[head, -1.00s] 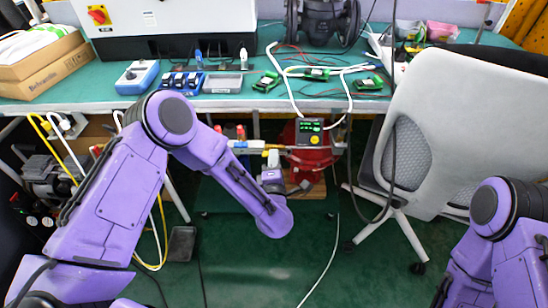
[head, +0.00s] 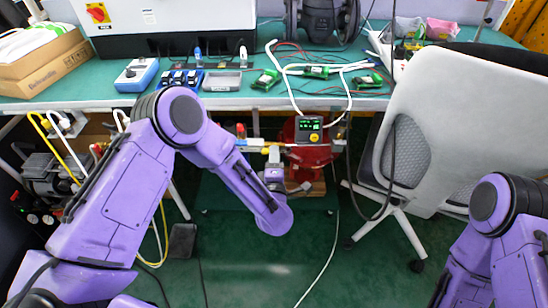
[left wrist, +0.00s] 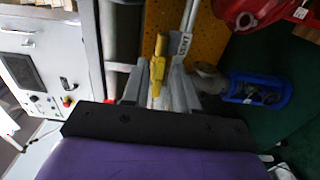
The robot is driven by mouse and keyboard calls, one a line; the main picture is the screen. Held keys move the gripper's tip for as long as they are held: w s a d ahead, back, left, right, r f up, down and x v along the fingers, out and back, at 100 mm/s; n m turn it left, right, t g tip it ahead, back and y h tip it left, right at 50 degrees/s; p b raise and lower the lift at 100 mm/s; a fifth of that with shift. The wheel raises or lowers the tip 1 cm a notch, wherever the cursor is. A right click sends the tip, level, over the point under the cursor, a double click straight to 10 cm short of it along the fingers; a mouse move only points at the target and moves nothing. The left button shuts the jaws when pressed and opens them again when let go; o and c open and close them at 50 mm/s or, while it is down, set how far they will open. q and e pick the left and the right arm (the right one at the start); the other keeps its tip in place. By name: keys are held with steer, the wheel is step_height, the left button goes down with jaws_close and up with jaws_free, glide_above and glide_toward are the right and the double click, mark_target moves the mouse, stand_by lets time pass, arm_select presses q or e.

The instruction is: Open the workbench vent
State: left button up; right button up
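In the head view the small yellowish lever (head: 273,152) shows under the bench's front edge. My left gripper (left wrist: 156,88) is at the lever, its two grey fingers apart on either side of the lever's near end. I cannot tell whether either finger touches it. In the head view my left gripper (head: 273,170) is small and partly hidden by its own wrist. My right arm shows at the right edge; its gripper is out of view.
The positioner with a green display (head: 309,129) hangs at the bench edge, a red actuator (head: 312,158) behind it. A red-topped fitting (head: 241,131) sits left of the lever. A grey chair (head: 450,110) stands right. The green workbench (head: 225,103) overhangs this area.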

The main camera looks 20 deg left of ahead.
arm_select(q)
steer(key=v, duration=1)
steer(key=shift+s, duration=0.3)
